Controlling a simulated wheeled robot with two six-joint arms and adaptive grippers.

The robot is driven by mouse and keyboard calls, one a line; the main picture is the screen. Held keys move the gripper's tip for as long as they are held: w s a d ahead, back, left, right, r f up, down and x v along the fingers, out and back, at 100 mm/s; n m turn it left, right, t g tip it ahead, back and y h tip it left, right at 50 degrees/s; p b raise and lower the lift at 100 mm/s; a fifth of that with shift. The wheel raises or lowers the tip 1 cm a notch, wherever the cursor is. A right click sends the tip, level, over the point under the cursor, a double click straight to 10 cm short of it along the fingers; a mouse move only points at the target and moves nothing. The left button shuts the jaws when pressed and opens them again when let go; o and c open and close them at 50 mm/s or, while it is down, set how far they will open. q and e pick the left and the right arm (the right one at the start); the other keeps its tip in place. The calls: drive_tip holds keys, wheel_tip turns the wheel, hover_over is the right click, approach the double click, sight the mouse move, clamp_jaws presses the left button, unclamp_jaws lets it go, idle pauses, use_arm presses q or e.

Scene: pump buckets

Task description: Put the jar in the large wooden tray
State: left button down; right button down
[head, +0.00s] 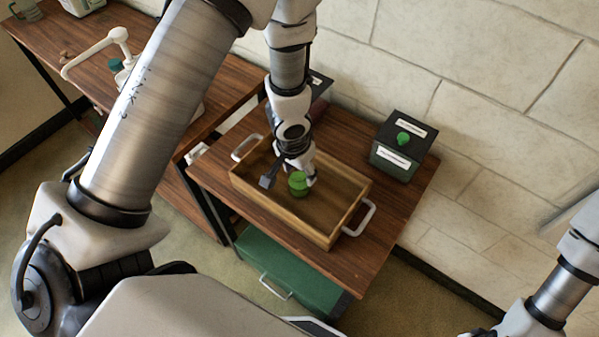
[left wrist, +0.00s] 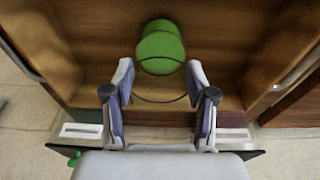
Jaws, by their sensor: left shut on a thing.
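A green jar (head: 298,184) is over the inside of the large wooden tray (head: 335,228), held by my left gripper (head: 289,180). The tray stands on a brown table and has a light handle at each end. In the left wrist view the jar's green part (left wrist: 160,50) shows just beyond the fingertips of my left gripper (left wrist: 160,78), with a thin curved outline between the fingers. Tray boards (left wrist: 235,50) lie behind it. I cannot tell whether the jar touches the tray floor. My right arm shows at the lower right, but its gripper is out of view.
A dark green box (head: 394,160) with a green knob and white labels stands on the table (head: 415,185) right of the tray. Another labelled box is partly hidden behind my left arm. A green drawer (head: 300,270) sits below. A longer table (head: 45,38) stands at the left.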

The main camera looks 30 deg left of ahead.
use_arm(q)
drive_tip(key=shift+f, duration=0.2)
drive_tip(key=shift+c, duration=1.7)
unclamp_jaws()
drive_tip(key=shift+w, duration=0.2)
drive_tip(key=shift+s+r, duration=0.15)
wheel_tip(320, 180, up, 12)
drive_tip(key=s+p, duration=0.2)
drive_tip(key=p, duration=0.7)
drive_tip(key=s+a+f+n+g, duration=0.1)
drive_tip(key=s+a+f+n, duration=0.1)
drive_tip(key=s+f, duration=1.3)
drive_tip(key=shift+s+a+f+g, duration=0.25)
drive_tip(key=shift+s+a, duration=0.35)
drive_tip(key=shift+s, duration=0.55)
drive_tip(key=shift+r, duration=0.1)
